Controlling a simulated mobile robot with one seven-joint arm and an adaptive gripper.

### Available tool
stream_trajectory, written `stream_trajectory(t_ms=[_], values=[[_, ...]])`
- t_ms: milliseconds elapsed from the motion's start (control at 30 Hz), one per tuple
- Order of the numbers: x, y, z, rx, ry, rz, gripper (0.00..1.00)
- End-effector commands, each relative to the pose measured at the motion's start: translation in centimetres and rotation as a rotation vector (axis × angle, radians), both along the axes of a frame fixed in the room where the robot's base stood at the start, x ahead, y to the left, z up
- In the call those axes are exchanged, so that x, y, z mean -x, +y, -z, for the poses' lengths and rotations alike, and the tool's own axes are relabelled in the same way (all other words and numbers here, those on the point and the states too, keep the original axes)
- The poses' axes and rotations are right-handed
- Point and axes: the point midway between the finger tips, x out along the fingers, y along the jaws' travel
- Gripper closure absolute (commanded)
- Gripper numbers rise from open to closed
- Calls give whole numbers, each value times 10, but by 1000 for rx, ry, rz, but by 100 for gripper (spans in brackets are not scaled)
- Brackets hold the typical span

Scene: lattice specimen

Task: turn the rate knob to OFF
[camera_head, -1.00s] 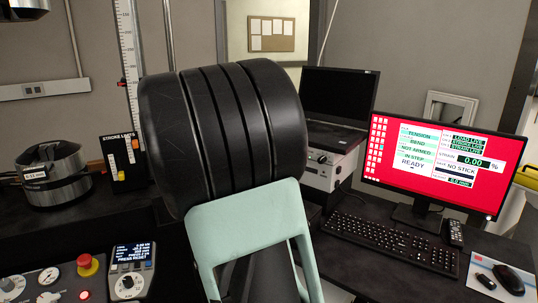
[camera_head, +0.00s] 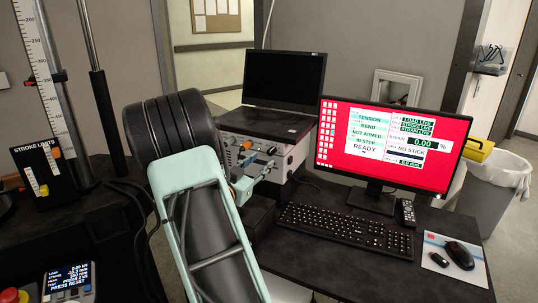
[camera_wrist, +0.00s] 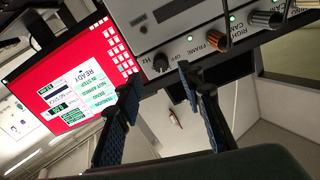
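A pale control box (camera_head: 280,143) stands on the bench under a laptop, with knobs and connectors on its front. In the wrist view its panel (camera_wrist: 195,32) appears turned over, with a black knob (camera_wrist: 161,63) beside the letters "Hz" and "OFF". I take this as the rate knob; its pointer is too small to read. My gripper (camera_wrist: 160,76) is open and empty, its blue-padded fingers either side of the knob in the picture, seemingly short of it. In the head view my gripper (camera_head: 258,172) is in front of the box, and my arm hides its left part.
Orange and grey connectors (camera_wrist: 265,20) and green lights are on the panel near the knob. The laptop (camera_head: 284,82) is above. A red-screened monitor (camera_head: 385,142), keyboard (camera_head: 345,230) and mouse (camera_head: 462,255) are to the right. A stroke limits box (camera_head: 42,169) is at left.

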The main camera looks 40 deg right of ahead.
Motion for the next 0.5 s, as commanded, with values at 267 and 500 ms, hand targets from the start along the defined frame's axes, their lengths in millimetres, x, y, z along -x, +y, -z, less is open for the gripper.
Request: stream_trajectory(t_ms=[267,500], values=[[-15,-46,0,1,1,1,65],[-21,-60,0,1,2,-2,65]])
